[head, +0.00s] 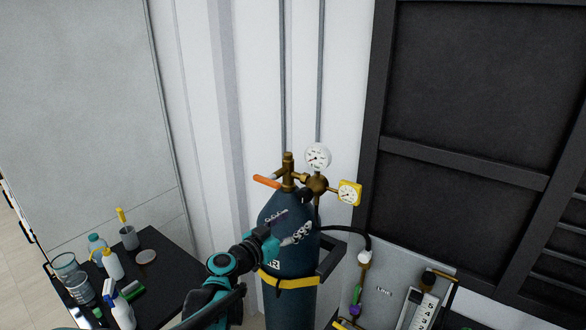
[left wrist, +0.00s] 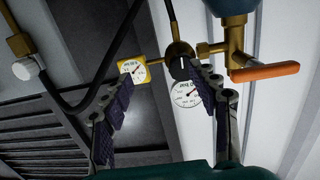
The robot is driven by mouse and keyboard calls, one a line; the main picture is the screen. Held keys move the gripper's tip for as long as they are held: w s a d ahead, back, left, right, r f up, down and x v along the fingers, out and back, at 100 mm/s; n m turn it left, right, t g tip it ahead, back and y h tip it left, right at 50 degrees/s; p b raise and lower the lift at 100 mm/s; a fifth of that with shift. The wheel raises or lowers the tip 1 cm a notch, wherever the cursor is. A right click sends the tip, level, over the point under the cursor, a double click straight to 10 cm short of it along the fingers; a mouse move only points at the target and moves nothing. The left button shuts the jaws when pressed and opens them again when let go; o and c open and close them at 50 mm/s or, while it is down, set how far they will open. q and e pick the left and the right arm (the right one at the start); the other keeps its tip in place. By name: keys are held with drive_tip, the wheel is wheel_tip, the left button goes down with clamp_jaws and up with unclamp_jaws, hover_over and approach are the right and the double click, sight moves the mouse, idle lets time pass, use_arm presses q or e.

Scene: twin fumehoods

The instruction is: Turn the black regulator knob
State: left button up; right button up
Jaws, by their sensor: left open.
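The black regulator knob (left wrist: 180,68) shows in the left wrist view on the front of the brass regulator body (head: 317,184), which is on top of the blue gas cylinder (head: 288,249). My left gripper (head: 279,226) is in front of the cylinder, below the regulator. In the left wrist view my left gripper (left wrist: 162,76) is open and empty. Its right fingertip appears close beside the knob, and its left finger is farther away. I cannot tell whether it touches. My right gripper is not visible.
A white gauge (head: 317,156) and a yellow gauge (head: 350,192) flank the regulator. An orange valve handle (head: 267,182) sticks out left. A black hose (head: 354,233) runs right. A yellow strap (head: 290,281) holds the cylinder. A dark table (head: 169,268) with bottles stands left.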

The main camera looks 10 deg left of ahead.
sight(303, 197)
use_arm(q)
drive_tip(key=shift+t+y, duration=0.3)
drive_tip(key=shift+t, duration=0.2)
drive_tip(key=w, duration=0.3)
drive_tip(key=w+r+p, duration=0.1)
drive_tip(key=w, duration=0.2)
drive_tip(key=w+r, duration=0.1)
drive_tip(key=w, duration=0.2)
drive_tip(key=shift+d+r, duration=0.15)
drive_tip(key=shift+d, duration=0.05)
drive_tip(key=c, duration=1.2)
